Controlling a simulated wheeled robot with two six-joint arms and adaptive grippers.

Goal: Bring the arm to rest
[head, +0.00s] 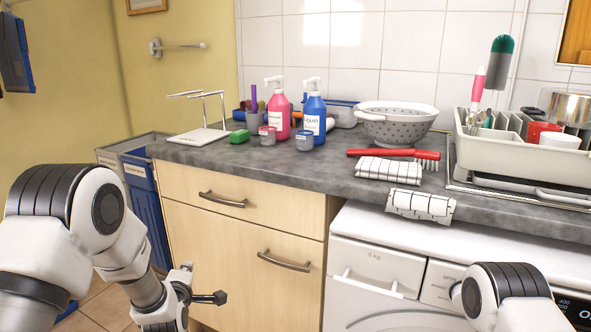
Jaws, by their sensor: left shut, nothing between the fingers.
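My left arm comes in from the left, and its gripper (205,294) is low in front of the wooden cabinet (241,248). The left gripper is shut and empty, below the level of the counter. My right arm shows only as a white and black joint at the bottom right. The right gripper is out of the picture.
The grey counter (262,160) holds pink (279,115) and blue (314,118) pump bottles, a colander (396,124), a red brush (400,153), checked cloths (389,169) and a dish rack (520,155). A washing machine (390,258) stands below. Blue bins (147,205) stand left of the cabinet.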

